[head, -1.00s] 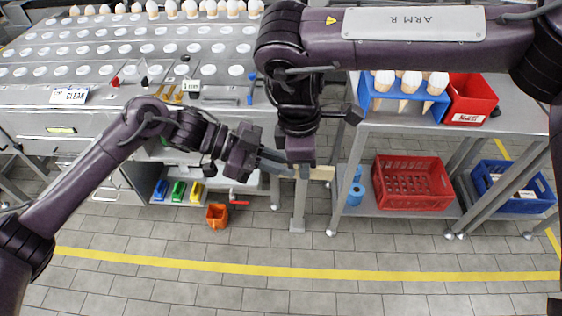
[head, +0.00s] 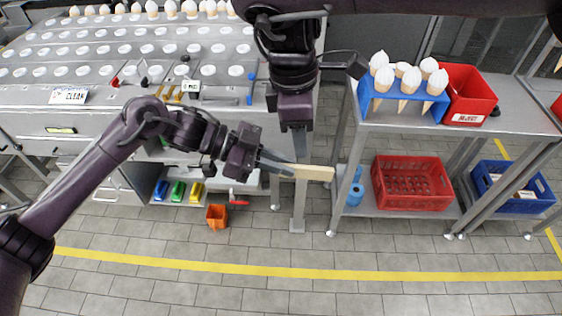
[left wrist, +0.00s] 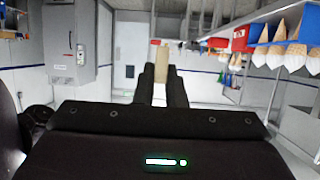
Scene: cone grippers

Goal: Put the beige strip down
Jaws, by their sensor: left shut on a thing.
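The beige strip (head: 316,173) is a short pale bar, held in the air above the floor at the middle of the head view. My left gripper (head: 289,169) is shut on its left end, and the strip sticks out to the right. In the left wrist view the strip (left wrist: 160,56) stands out between and beyond the fingertips (left wrist: 161,76). My right gripper (head: 299,143) points down just above the strip, apart from it in the picture. Its fingers overlap from this side, so I cannot tell its opening.
A grey counter (head: 100,94) with rows of white discs is at the back left. On the right, a metal cart (head: 530,120) carries a blue cone holder (head: 404,108) and a red bin (head: 468,96). A red crate (head: 413,184) sits on its lower shelf. Open tiled floor lies in front.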

